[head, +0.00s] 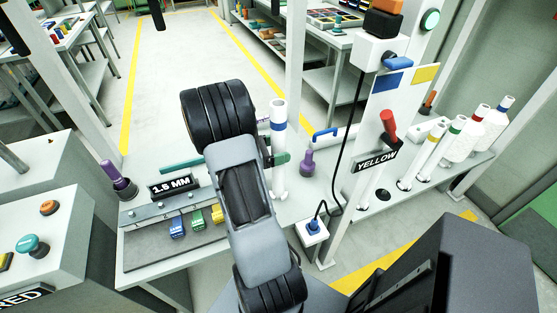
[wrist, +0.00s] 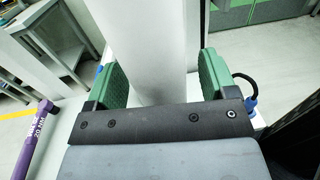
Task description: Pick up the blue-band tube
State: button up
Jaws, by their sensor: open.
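A white tube with a blue band (head: 279,150) stands upright on the bench just beyond my gripper in the head view. In the wrist view the white tube (wrist: 152,50) fills the middle, between the two green finger pads. My gripper (wrist: 164,80) is open, with one pad on each side of the tube. Its band does not show in the wrist view. In the head view my wrist hides part of my gripper (head: 275,158) and some of the bench. Another white tube with a blue band (head: 497,119) stands at the far end of the right row.
Tubes with yellow (head: 430,150), green (head: 456,138) and red (head: 476,132) bands stand in the right row. A white panel marked YELLOW (head: 398,115) and a black cable stand right of my gripper. A purple-handled tool (head: 307,162) is close by. Floor beyond is clear.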

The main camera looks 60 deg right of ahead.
jog(key=c, duration=1.3)
jog(key=shift+c, duration=0.4)
jog(key=shift+r, duration=0.15)
